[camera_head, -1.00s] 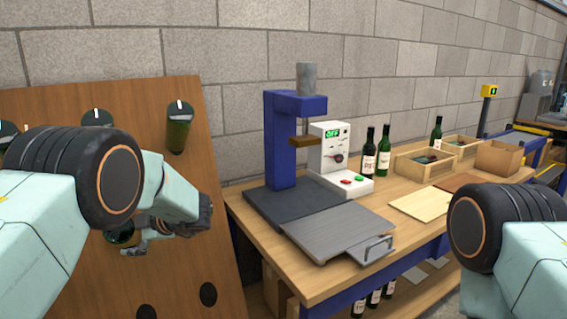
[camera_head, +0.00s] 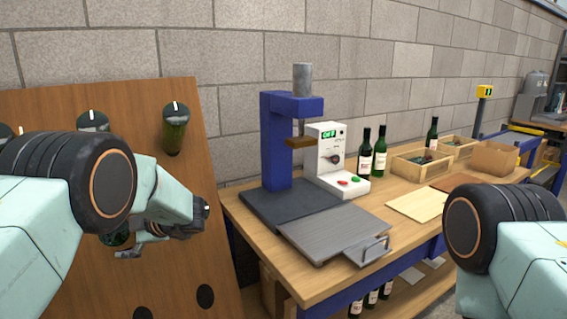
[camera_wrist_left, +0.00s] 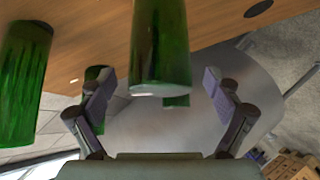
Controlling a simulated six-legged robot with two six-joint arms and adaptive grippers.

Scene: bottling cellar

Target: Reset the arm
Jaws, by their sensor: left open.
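My left gripper (camera_head: 128,246) is in front of the tilted wooden bottle board at the left of the head view, partly behind my own arm. In the left wrist view, the left gripper (camera_wrist_left: 160,92) is open, its two fingers spread wide. A green bottle (camera_wrist_left: 160,45) hangs down from the board, its lower end in line with the gap between the fingers; I cannot tell whether it is within their reach. Nothing is clasped. My right arm shows at the right edge of the head view, its gripper out of the picture.
The wooden board (camera_head: 176,263) carries several bottles by their ends, one green bottle (camera_head: 174,138) at its upper right. A workbench (camera_head: 291,277) stands right of it with a blue press (camera_head: 277,142), a white control box (camera_head: 331,157) reading OFF, dark bottles (camera_head: 379,152) and wooden crates (camera_head: 421,169).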

